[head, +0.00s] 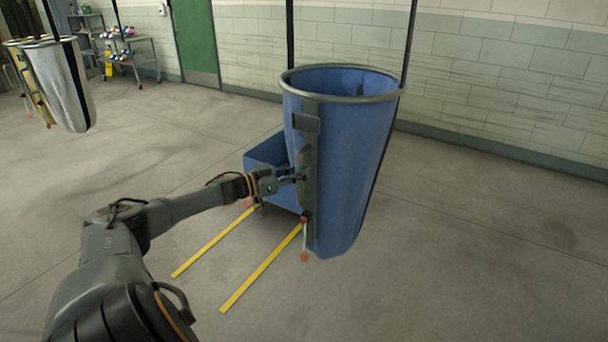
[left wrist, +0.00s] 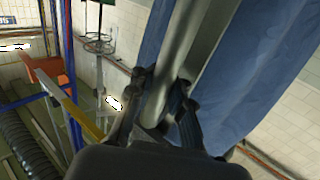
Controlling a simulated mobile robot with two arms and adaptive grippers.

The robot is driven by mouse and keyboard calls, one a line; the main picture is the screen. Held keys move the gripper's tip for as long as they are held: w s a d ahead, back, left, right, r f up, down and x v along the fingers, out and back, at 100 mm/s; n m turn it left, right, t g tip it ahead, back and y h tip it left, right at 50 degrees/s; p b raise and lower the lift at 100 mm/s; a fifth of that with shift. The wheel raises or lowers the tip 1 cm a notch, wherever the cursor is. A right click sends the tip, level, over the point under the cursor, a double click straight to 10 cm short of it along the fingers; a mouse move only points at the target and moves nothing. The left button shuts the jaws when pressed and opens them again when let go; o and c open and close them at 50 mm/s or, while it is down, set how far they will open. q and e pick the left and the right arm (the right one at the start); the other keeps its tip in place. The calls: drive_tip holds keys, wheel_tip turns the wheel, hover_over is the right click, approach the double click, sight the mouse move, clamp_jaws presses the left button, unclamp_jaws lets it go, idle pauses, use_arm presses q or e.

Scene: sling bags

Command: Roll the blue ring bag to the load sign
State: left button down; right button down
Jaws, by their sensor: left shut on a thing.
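The blue ring bag (head: 350,160) hangs upright from dark straps by a grey metal ring, its lower end tapering near the floor in the head view. A grey strip runs down its left side. My left gripper (head: 299,177) reaches in from the left and is shut on the bag at this strip. In the left wrist view my gripper's fingers (left wrist: 167,108) close around a grey bar-like strip, with the blue bag cloth (left wrist: 255,80) beside it. The fingertips are partly hidden. I cannot make out a load sign. My right gripper is not in view.
A blue bin (head: 262,152) stands behind the bag on the left. Yellow floor lines (head: 212,242) run toward me. White and yellow bags (head: 62,85) hang at far left, near a cart (head: 128,58) and green door (head: 194,40). The floor right of the bag is clear.

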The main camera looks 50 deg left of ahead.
use_arm(q)
drive_tip(key=shift+s+d+f, duration=0.1)
drive_tip(key=shift+s+f, duration=0.05)
drive_tip(key=shift+f, duration=0.35)
drive_tip(key=c, duration=1.4)
unclamp_jaws()
drive_tip(key=shift+s, duration=0.1)
drive_tip(key=shift+o, duration=0.9)
drive_tip(key=shift+s+r, duration=0.25)
drive_tip(key=shift+r, duration=0.1)
drive_tip(key=shift+w, duration=0.15)
drive_tip(key=v, duration=1.2)
